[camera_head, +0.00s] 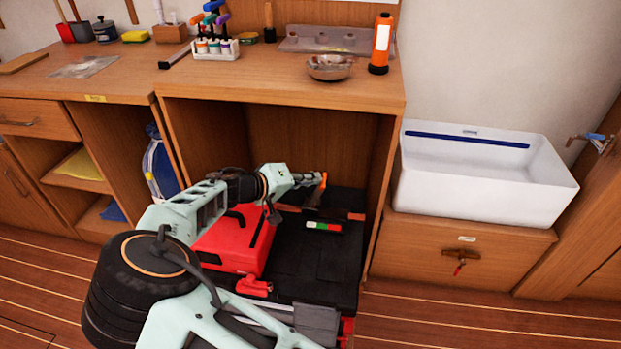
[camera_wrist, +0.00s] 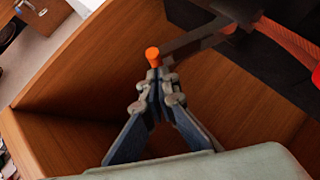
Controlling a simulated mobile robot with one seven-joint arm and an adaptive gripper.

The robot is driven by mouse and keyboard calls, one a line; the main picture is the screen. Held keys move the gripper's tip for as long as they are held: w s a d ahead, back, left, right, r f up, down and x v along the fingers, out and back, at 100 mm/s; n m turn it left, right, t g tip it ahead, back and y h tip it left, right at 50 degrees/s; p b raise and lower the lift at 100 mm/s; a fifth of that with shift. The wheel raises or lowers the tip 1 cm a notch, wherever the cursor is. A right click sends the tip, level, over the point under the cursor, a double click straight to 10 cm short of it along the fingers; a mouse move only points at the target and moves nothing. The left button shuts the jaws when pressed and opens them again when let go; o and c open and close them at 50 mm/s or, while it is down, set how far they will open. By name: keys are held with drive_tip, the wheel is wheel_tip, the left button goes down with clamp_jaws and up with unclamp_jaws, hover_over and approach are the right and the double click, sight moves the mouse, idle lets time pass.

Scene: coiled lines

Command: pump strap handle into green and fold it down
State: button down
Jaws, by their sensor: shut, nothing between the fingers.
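The strap handle is a dark grey bar (camera_wrist: 205,38) with an orange end (camera_wrist: 153,55), reaching in from the upper right in the wrist view. Its orange end (camera_head: 323,180) also shows in the head view, inside the open cabinet bay. My gripper (camera_wrist: 155,76) is shut and empty, its fingertips right at the orange end; whether they touch is unclear. In the head view my gripper (camera_head: 317,178) is beside that end. A small indicator strip (camera_head: 324,227) with red, white and green parts lies below the handle. Its reading is too small to tell.
A red case (camera_head: 237,240) stands in the bay, partly behind my arm. An orange-red strap piece (camera_head: 357,216) lies right of the handle. The bay's wooden side wall (camera_head: 383,190) is close on the right. A white basin (camera_head: 484,172) stands beyond it.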

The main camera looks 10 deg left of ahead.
drive_tip(key=shift+w+d+f+m+g+y+b, duration=0.1)
drive_tip(key=shift+d+f+m+g+y+b, duration=0.15)
drive_tip(key=shift+d+f+m+y+b, duration=0.9)
drive_tip(key=shift+w+d+f+m+g+y+b, duration=0.15)
drive_tip(key=shift+d+f+y+b, duration=0.25)
drive_tip(key=shift+d+f+y, duration=1.6)
drive_tip(key=shift+w+d+f+m+g+y+b, duration=0.1)
drive_tip(key=shift+d+f+m+g+b, duration=0.5)
drive_tip(key=shift+d, duration=2)
drive_tip(key=shift+f+t, duration=0.3)
drive_tip(key=shift+f, duration=0.05)
